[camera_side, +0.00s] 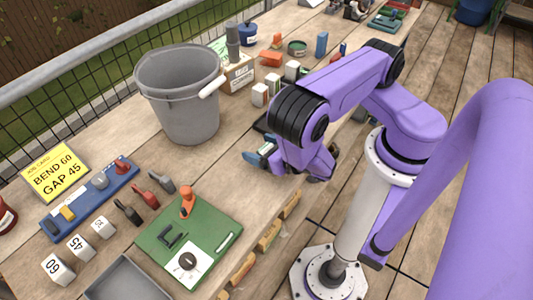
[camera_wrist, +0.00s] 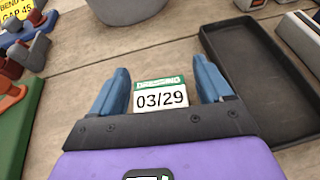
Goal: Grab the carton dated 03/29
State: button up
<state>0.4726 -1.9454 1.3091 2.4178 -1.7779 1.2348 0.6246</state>
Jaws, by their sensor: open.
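The carton dated 03/29 (camera_wrist: 161,98) is white with a green top band, and its date faces the wrist camera. It stands on the wooden table between the two blue fingers of my gripper (camera_wrist: 160,72), with a gap on each side. The fingers are open and nothing is clamped. In the side view my gripper (camera_side: 264,158) is low over the table, right of the grey bucket, and mostly hides this carton.
The black tray (camera_wrist: 246,48) lies close to the right finger. The grey bucket (camera_side: 184,112) stands left of my gripper. A green board (camera_side: 212,222) with an orange-handled tool lies in front.

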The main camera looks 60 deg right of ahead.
jog(key=c, duration=1)
jog(key=shift+r, duration=0.15)
